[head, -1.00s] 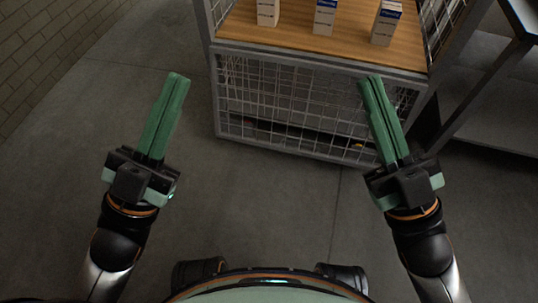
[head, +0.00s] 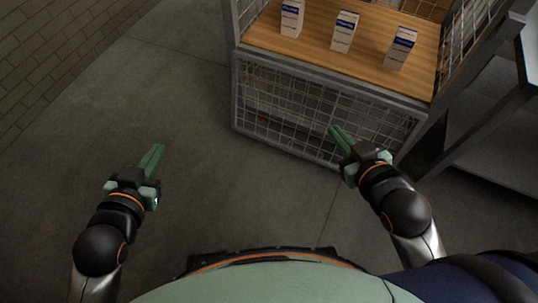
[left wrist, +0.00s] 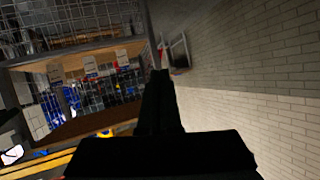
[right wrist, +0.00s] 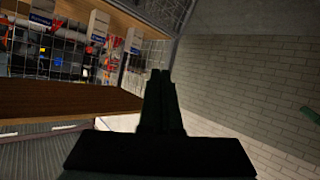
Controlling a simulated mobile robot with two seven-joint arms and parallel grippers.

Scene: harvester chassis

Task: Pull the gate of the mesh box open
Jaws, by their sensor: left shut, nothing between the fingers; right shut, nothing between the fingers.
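The mesh box (head: 331,83) stands ahead, right of centre in the head view. It has a grey metal frame and a wooden shelf on top. Its mesh gate (head: 290,110) is the front panel below the shelf and looks closed. My right gripper (head: 336,131) is shut and empty, in front of the gate's lower right part; whether it touches the mesh I cannot tell. My left gripper (head: 155,155) is shut and empty over open floor, well left of the box. The shut fingers also show dark in the left wrist view (left wrist: 158,75) and the right wrist view (right wrist: 158,75).
Three white and blue cartons (head: 344,31) stand on the wooden shelf. A dark metal table (head: 490,130) is close on the right of the box. A brick wall (head: 50,50) is at far left. The floor (head: 190,90) left of the box is clear.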

